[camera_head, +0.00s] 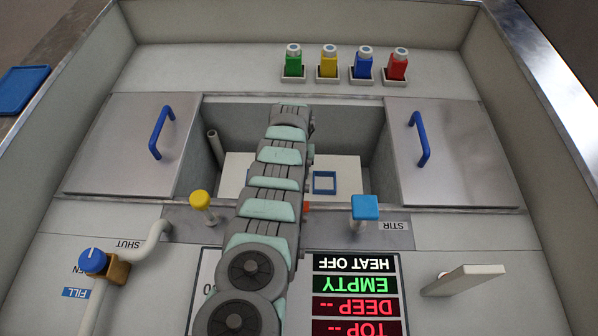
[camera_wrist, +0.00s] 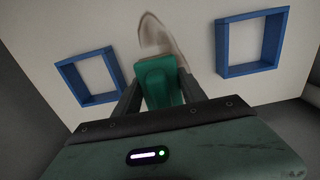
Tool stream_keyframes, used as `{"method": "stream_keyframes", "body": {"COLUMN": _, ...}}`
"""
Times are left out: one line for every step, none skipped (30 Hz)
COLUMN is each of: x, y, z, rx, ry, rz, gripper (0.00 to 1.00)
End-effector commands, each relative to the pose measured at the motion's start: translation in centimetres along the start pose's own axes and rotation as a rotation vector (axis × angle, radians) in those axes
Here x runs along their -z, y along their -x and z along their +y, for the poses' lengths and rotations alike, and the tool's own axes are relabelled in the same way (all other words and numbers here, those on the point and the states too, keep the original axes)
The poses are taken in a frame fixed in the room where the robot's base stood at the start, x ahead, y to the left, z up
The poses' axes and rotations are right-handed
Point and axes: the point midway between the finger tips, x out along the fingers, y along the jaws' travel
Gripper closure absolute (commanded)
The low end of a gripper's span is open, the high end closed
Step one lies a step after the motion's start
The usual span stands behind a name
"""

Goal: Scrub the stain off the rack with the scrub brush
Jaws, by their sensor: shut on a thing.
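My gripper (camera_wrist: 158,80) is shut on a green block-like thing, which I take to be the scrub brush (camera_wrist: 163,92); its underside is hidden. The rack is a pale board (camera_wrist: 197,50) with blue square frames, and it also lies in the sunken basin in the head view (camera_head: 346,164). A whitish, brown-edged smear, seemingly the stain (camera_wrist: 152,34), shows on the rack just beyond the brush, between two blue frames. I cannot tell whether the brush touches the rack. In the head view my arm hides the gripper, brush and stain.
Metal lids with blue handles flank the basin on the left (camera_head: 130,150) and right (camera_head: 455,155). Green (camera_head: 293,64), yellow (camera_head: 328,65), blue (camera_head: 362,67) and red (camera_head: 396,67) bottles stand behind. A yellow knob (camera_head: 200,200) and blue knob (camera_head: 365,207) sit along the near edge.

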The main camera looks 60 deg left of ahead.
Motion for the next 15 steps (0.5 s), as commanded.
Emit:
{"method": "stream_keyframes", "body": {"x": -0.1, "y": -0.1, "z": -0.5, "rx": 0.001, "ry": 0.002, "rz": -0.002, "gripper": 0.84}}
{"method": "stream_keyframes", "body": {"x": -0.1, "y": -0.2, "z": -0.7, "rx": 0.001, "ry": 0.002, "rz": -0.002, "gripper": 0.84}}
{"method": "stream_keyframes", "body": {"x": -0.1, "y": -0.2, "z": -1.0, "rx": 0.002, "ry": 0.002, "rz": -0.003, "gripper": 0.84}}
{"method": "stream_keyframes", "body": {"x": -0.1, "y": -0.2, "z": -1.2, "rx": 0.002, "ry": 0.002, "rz": -0.003, "gripper": 0.84}}
{"method": "stream_keyframes", "body": {"x": -0.1, "y": -0.2, "z": -1.3, "rx": 0.002, "ry": 0.002, "rz": -0.003, "gripper": 0.84}}
{"method": "stream_keyframes", "body": {"x": -0.1, "y": -0.3, "z": -1.4, "rx": 0.002, "ry": 0.002, "rz": -0.003, "gripper": 0.84}}
{"method": "stream_keyframes", "body": {"x": -0.1, "y": -0.3, "z": -1.5, "rx": 0.002, "ry": 0.002, "rz": -0.003, "gripper": 0.84}}
{"method": "stream_keyframes", "body": {"x": -0.1, "y": -0.3, "z": -1.5, "rx": 0.002, "ry": 0.002, "rz": -0.004, "gripper": 0.84}}
{"method": "stream_keyframes", "body": {"x": -0.2, "y": -0.3, "z": -1.6, "rx": 0.002, "ry": 0.002, "rz": -0.004, "gripper": 0.84}}
{"method": "stream_keyframes", "body": {"x": -0.2, "y": -0.3, "z": -1.7, "rx": 0.003, "ry": 0.002, "rz": -0.004, "gripper": 0.84}}
{"method": "stream_keyframes", "body": {"x": -0.2, "y": -0.3, "z": -1.8, "rx": 0.003, "ry": 0.002, "rz": -0.004, "gripper": 0.84}}
{"method": "stream_keyframes", "body": {"x": -0.2, "y": -0.3, "z": -2.0, "rx": 0.003, "ry": 0.002, "rz": -0.004, "gripper": 0.84}}
{"method": "stream_keyframes", "body": {"x": -0.2, "y": -0.2, "z": -2.1, "rx": 0.003, "ry": 0.001, "rz": -0.004, "gripper": 0.84}}
{"method": "stream_keyframes", "body": {"x": -0.2, "y": -0.2, "z": -2.3, "rx": 0.003, "ry": 0.001, "rz": -0.005, "gripper": 0.84}}
{"method": "stream_keyframes", "body": {"x": -0.3, "y": -0.2, "z": -2.6, "rx": 0.003, "ry": 0.001, "rz": -0.005, "gripper": 0.84}}
